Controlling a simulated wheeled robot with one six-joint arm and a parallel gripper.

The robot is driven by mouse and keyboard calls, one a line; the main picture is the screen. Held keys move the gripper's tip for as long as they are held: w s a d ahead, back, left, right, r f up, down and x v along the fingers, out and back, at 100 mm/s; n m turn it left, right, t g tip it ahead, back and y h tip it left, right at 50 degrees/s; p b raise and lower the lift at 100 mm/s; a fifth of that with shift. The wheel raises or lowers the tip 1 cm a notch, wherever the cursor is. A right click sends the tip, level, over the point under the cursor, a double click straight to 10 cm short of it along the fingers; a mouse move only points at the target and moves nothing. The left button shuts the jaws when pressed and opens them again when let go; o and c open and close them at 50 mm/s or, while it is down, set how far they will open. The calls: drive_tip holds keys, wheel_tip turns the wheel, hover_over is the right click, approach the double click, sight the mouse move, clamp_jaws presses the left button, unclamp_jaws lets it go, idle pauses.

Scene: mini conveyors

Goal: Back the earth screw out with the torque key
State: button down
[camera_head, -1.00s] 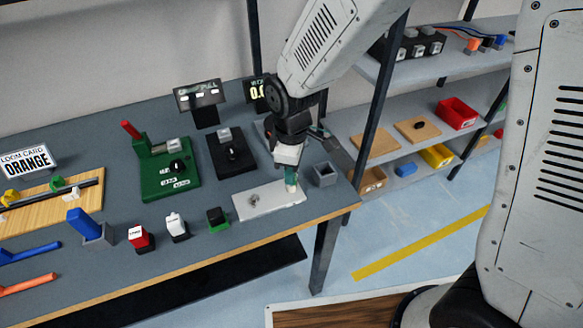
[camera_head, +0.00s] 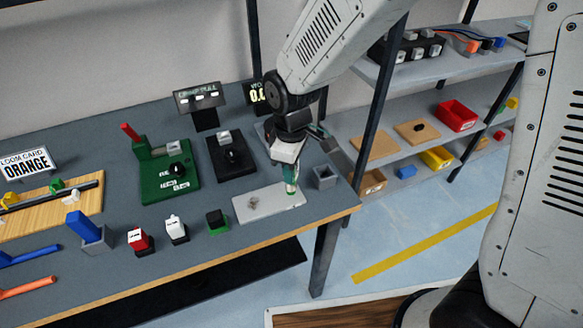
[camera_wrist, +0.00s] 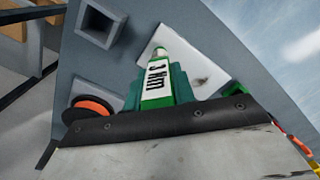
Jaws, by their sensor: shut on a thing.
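The torque key (camera_wrist: 156,84) is green with a white band marked "3 Nm" in the wrist view. My gripper (camera_wrist: 158,92) is shut on it. In the head view the key (camera_head: 290,184) hangs below my gripper (camera_head: 288,166), its lower end over the right part of a pale plate (camera_head: 268,206) on the bench. I cannot tell whether its tip touches the plate. A small metal fitting (camera_head: 253,203) sits on the left part of the plate. The earth screw cannot be made out; it may be hidden under the key.
A grey square socket (camera_head: 325,176) stands right of the plate, near the bench edge; it also shows in the wrist view (camera_wrist: 99,24). A green-based black block (camera_head: 217,220) is left of the plate. A black device (camera_head: 232,157) and a green fixture (camera_head: 170,172) stand behind.

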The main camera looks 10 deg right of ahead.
drive_tip(key=m, duration=2.1)
drive_tip(key=shift+a, duration=0.1)
drive_tip(key=shift+f, duration=0.6)
drive_tip(key=shift+n, duration=0.3)
